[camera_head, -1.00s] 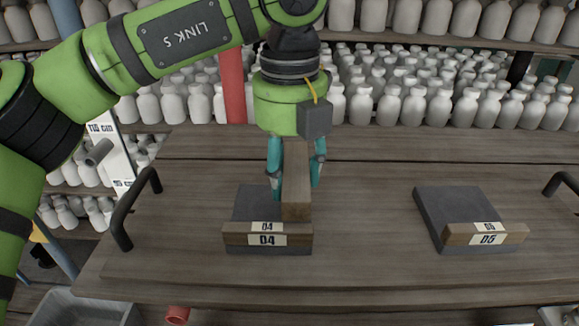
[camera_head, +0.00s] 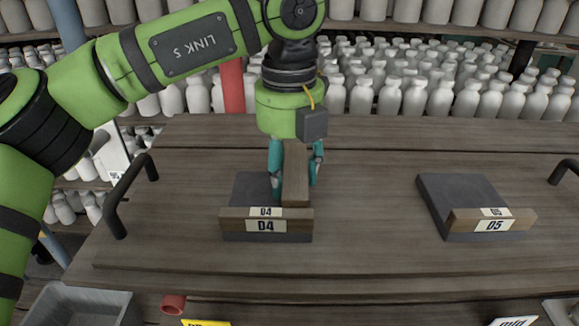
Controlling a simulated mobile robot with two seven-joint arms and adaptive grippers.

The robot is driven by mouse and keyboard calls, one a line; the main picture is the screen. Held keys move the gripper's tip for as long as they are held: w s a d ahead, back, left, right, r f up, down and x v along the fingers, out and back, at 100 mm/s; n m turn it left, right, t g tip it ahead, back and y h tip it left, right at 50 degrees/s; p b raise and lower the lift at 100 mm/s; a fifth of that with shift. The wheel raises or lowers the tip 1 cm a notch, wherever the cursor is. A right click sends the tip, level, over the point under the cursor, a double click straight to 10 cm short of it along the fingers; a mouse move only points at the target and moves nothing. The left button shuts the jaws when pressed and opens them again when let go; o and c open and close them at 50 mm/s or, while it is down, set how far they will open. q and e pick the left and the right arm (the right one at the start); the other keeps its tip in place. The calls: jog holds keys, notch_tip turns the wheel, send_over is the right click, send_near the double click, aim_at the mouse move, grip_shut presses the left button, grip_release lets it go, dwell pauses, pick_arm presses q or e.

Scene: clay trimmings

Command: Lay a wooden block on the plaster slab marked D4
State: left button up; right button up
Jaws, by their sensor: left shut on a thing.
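The dark grey slab marked D4 (camera_head: 245,192) lies on the wooden board, with a wooden label strip (camera_head: 265,226) along its front edge. My left gripper (camera_head: 296,182) points down over the right part of this slab. It is shut on a wooden block (camera_head: 296,170), which stands upright between its teal fingers. The block's lower end is just behind the label strip; whether it touches the slab I cannot tell. My right gripper is not in view.
A second grey slab (camera_head: 460,192), labelled D5, lies to the right. Black handles stand at the board's left (camera_head: 122,195) and right ends. Shelves of white bottles (camera_head: 420,95) fill the back. A grey bin (camera_head: 75,305) sits at lower left. The board between the slabs is clear.

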pick_arm(q)
jog(key=shift+f, duration=0.2)
dwell(0.7)
jog(key=o, duration=1.3)
jog(key=shift+c, duration=0.2)
